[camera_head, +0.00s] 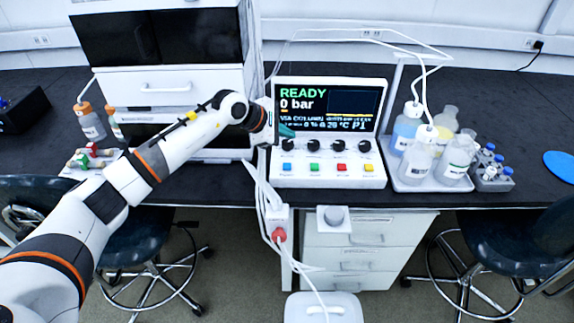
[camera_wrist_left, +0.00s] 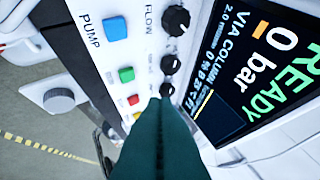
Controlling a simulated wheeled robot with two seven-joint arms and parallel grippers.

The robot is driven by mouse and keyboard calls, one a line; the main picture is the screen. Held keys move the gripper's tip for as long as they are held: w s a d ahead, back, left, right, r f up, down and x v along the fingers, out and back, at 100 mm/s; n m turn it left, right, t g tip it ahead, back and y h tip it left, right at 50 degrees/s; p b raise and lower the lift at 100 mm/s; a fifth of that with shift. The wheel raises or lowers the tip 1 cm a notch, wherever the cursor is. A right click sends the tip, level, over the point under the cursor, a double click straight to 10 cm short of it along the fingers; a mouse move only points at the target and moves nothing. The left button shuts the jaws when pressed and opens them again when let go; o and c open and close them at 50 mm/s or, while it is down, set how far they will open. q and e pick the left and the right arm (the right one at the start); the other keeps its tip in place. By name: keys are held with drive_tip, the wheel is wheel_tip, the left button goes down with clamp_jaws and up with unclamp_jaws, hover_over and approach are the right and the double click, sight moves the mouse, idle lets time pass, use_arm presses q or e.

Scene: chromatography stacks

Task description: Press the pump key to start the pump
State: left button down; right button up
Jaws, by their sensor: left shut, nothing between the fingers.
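The control unit (camera_head: 328,180) stands on the dark bench, with a lit screen reading READY and 0 bar. Its blue key (camera_head: 287,167) is leftmost in a row of coloured keys; in the left wrist view the blue key (camera_wrist_left: 115,29) sits beside the label PUMP. My left gripper (camera_head: 287,131) is shut and empty, its teal fingers at the panel's left side, above the blue key and near the leftmost knob. In the left wrist view the closed fingers (camera_wrist_left: 160,103) cover part of the knob row. Contact with the panel cannot be told. My right gripper is not in view.
Green (camera_head: 314,167), red (camera_head: 341,167) and yellow (camera_head: 369,167) keys sit right of the blue one, below black knobs (camera_head: 335,146). A tray of bottles (camera_head: 430,180) stands right of the unit. A tall white stack (camera_head: 170,87) stands left. Tubes run overhead.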

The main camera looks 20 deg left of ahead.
use_arm(q)
drive_tip(key=shift+w+a+y, duration=0.15)
drive_tip(key=shift+a+y, duration=0.15)
drive_tip(key=shift+a, duration=0.25)
drive_tip(key=shift+f, duration=0.1)
drive_tip(key=b, duration=0.4)
hover_over(283, 167)
wheel_tip(283, 167, down, 8)
drive_tip(key=shift+d+r, duration=0.1)
drive_tip(key=shift+r, duration=0.15)
drive_tip(key=shift+f+b, duration=0.65)
drive_tip(key=shift+r, duration=0.1)
idle(0.4)
idle(0.5)
